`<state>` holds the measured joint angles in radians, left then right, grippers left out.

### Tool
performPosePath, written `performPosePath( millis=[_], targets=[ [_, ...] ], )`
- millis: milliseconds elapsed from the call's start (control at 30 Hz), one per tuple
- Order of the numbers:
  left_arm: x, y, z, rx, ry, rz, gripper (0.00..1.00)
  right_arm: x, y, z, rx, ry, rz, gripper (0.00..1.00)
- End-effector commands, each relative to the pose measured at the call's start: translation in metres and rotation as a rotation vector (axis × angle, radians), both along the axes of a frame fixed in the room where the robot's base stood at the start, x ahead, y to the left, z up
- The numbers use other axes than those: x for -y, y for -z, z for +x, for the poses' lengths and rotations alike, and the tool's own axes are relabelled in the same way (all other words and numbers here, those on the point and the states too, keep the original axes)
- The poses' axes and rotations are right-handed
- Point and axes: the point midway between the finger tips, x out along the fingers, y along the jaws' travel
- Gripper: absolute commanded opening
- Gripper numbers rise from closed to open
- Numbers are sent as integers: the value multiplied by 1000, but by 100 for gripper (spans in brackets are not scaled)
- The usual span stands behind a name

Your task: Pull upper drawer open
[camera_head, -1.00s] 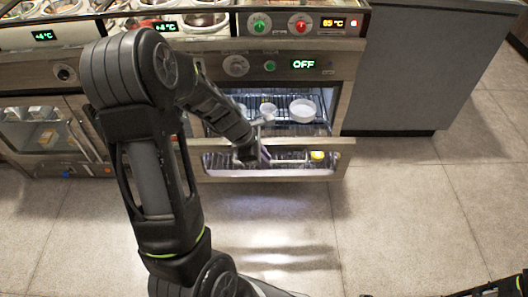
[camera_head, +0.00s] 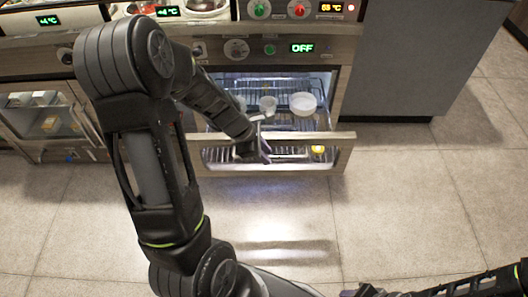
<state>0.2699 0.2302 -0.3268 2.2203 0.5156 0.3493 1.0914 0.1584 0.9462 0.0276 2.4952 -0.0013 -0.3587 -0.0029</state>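The upper drawer (camera_head: 335,157), with a wooden frame and glass front, stands pulled out of the cabinet under the green OFF display. Its lit inside shows a wire rack with a white bowl (camera_head: 303,103) and a smaller white cup (camera_head: 268,104). My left gripper (camera_head: 262,150) is at the drawer's front, left of its middle, fingers by the top rim. Its own wrist hides the fingers partly, so whether they are closed on the rim cannot be seen. My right gripper (camera_head: 362,291) is low at the bottom edge, partly cut off, away from the drawer.
Control knobs and the OFF display (camera_head: 302,48) sit above the drawer. A glass-fronted cabinet (camera_head: 45,115) stands at the left, and a grey cabinet side (camera_head: 405,60) at the right. The tiled floor (camera_head: 400,200) in front is clear.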

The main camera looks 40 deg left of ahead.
Motion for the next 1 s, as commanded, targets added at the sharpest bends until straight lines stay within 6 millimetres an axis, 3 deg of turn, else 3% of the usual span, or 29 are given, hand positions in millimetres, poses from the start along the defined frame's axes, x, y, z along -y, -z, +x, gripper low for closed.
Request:
performPosePath(
  millis=[367,800,1000],
  targets=[
    [0,-2,-1,0,0,0,34,0,-2,0,0,0,0,36],
    [-12,-60,-23,2,-1,1,34,0,-36,0,0,-1,0,36],
    [-15,-71,-29,0,0,0,34,0,-41,0,0,-1,0,36]
  ],
)
